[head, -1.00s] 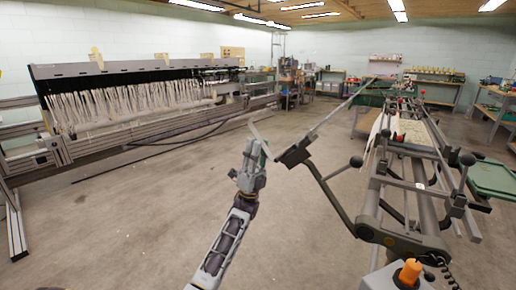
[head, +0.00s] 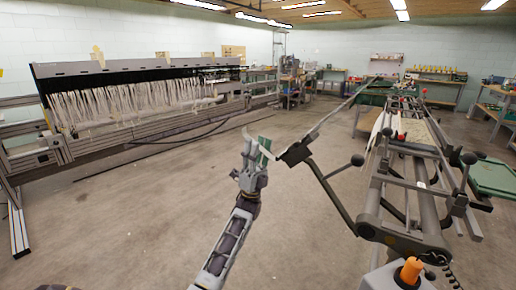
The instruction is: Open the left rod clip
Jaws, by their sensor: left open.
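My left gripper (head: 254,157) is open, in the middle of the head view, with its fingers pointing up. A dark block (head: 295,152), which looks like the left rod clip, sits just right of the fingertips at the end of a bent dark arm (head: 331,190). A long thin rod (head: 340,113) runs from the block up to the right. A pale thin strip (head: 264,140) and a small green piece (head: 265,145) show at the fingertips; I cannot tell whether they touch the gripper. Whether the clip is open or shut is too small to tell. My right gripper is not in view.
A metal frame machine (head: 425,190) with black knobs and an orange knob (head: 411,269) stands at the right. A long loom-like rack (head: 140,70) with white threads stands at the left. Benches line the back. The floor (head: 130,220) between them is mostly clear.

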